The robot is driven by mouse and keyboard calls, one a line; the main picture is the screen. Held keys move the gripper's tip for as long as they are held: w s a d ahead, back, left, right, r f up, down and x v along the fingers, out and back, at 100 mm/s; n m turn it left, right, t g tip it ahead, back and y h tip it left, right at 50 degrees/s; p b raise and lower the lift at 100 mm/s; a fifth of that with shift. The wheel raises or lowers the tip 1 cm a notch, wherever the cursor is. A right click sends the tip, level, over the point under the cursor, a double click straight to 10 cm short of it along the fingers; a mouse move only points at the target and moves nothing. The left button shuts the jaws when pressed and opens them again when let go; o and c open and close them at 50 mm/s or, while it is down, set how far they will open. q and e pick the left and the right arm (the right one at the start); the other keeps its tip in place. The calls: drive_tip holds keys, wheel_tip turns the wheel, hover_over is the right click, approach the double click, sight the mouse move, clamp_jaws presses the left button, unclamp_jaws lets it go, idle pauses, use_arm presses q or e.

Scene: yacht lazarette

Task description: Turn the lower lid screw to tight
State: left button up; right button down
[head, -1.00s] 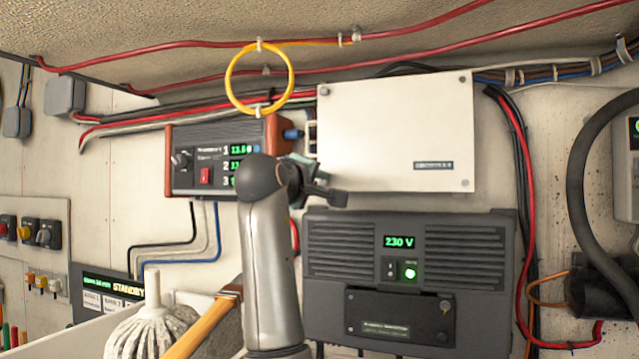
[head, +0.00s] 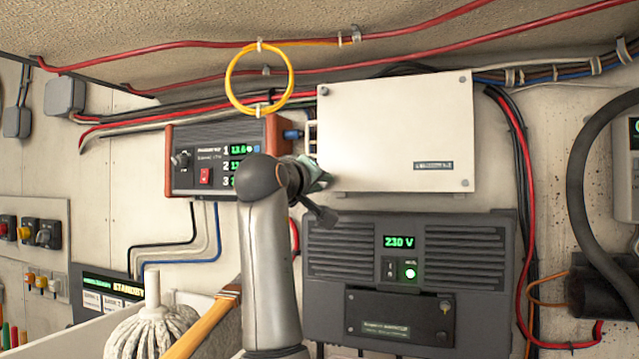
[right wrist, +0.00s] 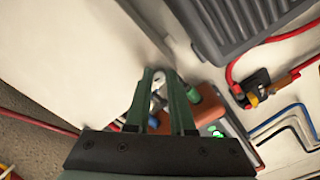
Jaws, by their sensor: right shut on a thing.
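The white box lid (head: 395,135) is on the wall, with round screws showing at its upper left (head: 324,90), upper right (head: 463,78) and lower right (head: 465,183) corners. My right gripper (head: 318,172) is at the lid's lower left corner and hides that corner in the head view. In the right wrist view its two green fingers (right wrist: 160,82) are shut on a small pale round piece, the lower lid screw (right wrist: 158,84), beside the lid's edge (right wrist: 120,60). How far the screw is turned cannot be told. My left gripper is not in view.
A grey inverter (head: 410,280) reading 230 V is just below the lid. An orange-sided panel (head: 215,160) is close on the left. A yellow cable loop (head: 260,78) hangs above. A mop (head: 150,325) and a wooden handle (head: 205,320) stand low in front.

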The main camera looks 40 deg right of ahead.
drive_tip(key=c, duration=0.8)
unclamp_jaws()
drive_tip(key=shift+o, duration=0.2)
drive_tip(key=b+v, duration=0.3)
drive_tip(key=v, duration=0.9)
drive_tip(key=shift+s+a+b, duration=0.15)
drive_tip(key=shift+a+b, duration=0.05)
drive_tip(key=shift+b, duration=0.1)
